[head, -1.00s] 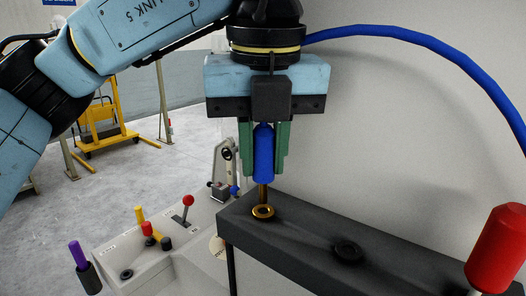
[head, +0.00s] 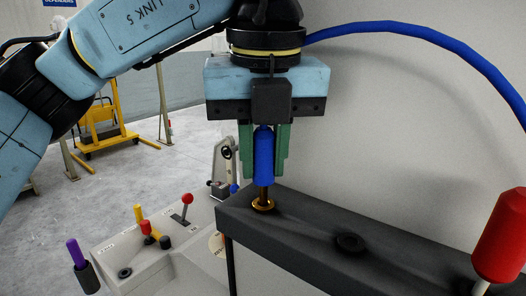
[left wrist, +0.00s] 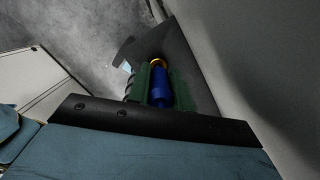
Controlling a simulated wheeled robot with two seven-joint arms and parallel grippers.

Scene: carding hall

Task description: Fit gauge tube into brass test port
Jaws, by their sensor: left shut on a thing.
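My left gripper (head: 264,155) is shut on the blue handle of the gauge tube (head: 264,150) and holds it upright. The tube's thin brass-coloured lower end points down into the brass test port (head: 263,205), a ring on the dark bench top. The tip meets the ring's opening in the head view; how deep it sits I cannot tell. In the left wrist view the blue gauge tube (left wrist: 161,88) lies between the green fingers, with part of the brass port (left wrist: 157,62) showing beyond it. My right gripper is not in view.
The dark bench (head: 310,240) has a second, black port (head: 350,243) to the right. A red-capped tool (head: 502,235) stands at the far right. A grey console (head: 165,250) with coloured levers stands at lower left. A blue hose (head: 430,45) arcs at upper right.

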